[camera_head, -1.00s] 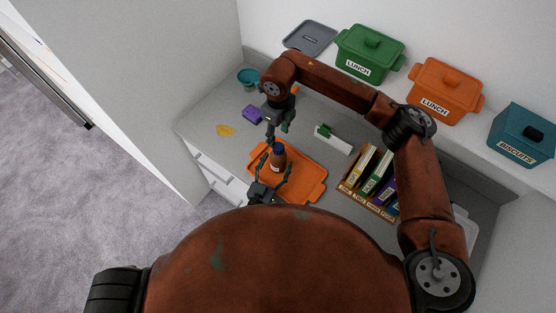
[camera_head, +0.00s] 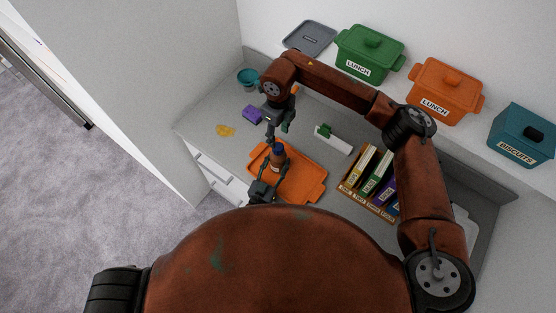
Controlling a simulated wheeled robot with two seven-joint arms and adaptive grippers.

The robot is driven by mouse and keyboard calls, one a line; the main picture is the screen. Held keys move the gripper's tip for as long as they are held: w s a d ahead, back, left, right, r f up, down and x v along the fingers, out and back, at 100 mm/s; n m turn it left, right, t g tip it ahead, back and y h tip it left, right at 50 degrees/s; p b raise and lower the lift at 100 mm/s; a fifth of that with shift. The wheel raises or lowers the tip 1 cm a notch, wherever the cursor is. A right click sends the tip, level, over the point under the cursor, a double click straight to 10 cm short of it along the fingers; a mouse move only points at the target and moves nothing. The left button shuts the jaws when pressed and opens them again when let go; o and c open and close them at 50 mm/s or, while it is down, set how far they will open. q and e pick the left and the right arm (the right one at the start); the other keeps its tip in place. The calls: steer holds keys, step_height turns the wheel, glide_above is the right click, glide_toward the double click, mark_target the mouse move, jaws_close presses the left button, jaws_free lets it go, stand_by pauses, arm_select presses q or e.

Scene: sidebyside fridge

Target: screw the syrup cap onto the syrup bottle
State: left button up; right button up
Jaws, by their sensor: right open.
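The brown syrup bottle (camera_head: 278,161) stands upright on the orange tray (camera_head: 310,181). A dark blue syrup cap (camera_head: 278,147) is at its top; I cannot tell how it sits on the neck. My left gripper (camera_head: 272,172) is low at the front of the bottle, with its fingers drawn in against the bottle's lower part. My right gripper (camera_head: 279,136) is open and empty, pointing down just above the cap. Its fingers are small and dark here, and whether they touch the cap cannot be seen.
A teal bowl (camera_head: 248,77), a purple block (camera_head: 252,114) and a yellow spill-like patch (camera_head: 225,131) lie left. A white-and-green object (camera_head: 333,139) and a wooden book rack (camera_head: 367,206) stand right. Lunch boxes (camera_head: 369,54) line the back ledge.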

mark_target(278, 146)
arm_select(q)
jaws_close()
arm_select(e)
steer(key=n, duration=0.9)
steer(key=shift+n, duration=0.4)
steer(key=n, duration=0.5)
steer(key=shift+n, duration=0.4)
steer(key=n, duration=0.7)
steer(key=shift+f, duration=0.15)
steer(key=shift+f, duration=3.9)
